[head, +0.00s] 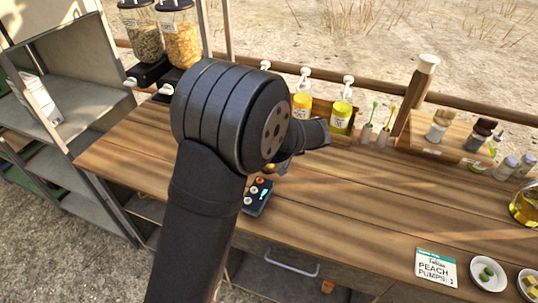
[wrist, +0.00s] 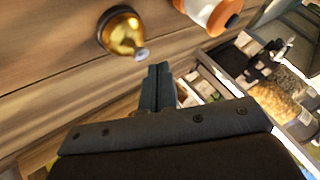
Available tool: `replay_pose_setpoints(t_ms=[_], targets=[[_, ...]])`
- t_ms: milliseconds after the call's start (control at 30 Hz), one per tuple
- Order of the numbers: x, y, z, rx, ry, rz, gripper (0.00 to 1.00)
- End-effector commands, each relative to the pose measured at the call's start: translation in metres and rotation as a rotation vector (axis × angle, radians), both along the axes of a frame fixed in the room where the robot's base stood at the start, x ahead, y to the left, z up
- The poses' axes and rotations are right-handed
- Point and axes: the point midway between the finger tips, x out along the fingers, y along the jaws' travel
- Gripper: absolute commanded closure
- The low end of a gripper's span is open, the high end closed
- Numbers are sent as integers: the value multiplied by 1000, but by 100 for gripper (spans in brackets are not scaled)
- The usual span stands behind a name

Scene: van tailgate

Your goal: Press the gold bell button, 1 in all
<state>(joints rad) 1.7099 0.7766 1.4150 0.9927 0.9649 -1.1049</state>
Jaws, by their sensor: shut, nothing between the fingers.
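The gold bell (wrist: 120,32) sits on the wooden counter in the upper left of the wrist view, with a pale button (wrist: 142,54) on its top. In the head view only a small gold part of the bell (head: 270,167) shows beside my wrist; the rest is hidden. My gripper (wrist: 158,70) is shut and empty. Its fingertips are a little to the right of and below the button in the wrist view, apart from it. In the head view my arm mostly covers the gripper.
A dark device (head: 258,197) with orange knobs and a lit display lies near the bell. A white and orange object (wrist: 210,12) is close in the wrist view. Pump bottles (head: 341,115) line the back. A card (head: 435,267) and bowls (head: 488,273) lie at right; the counter's middle is clear.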

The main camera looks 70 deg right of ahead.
Motion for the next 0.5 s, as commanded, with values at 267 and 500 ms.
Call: replay_pose_setpoints(t_ms=[267, 500], targets=[[0, 0, -8, 1, 0, 0, 100], [0, 0, -7, 1, 0, -1, 100]])
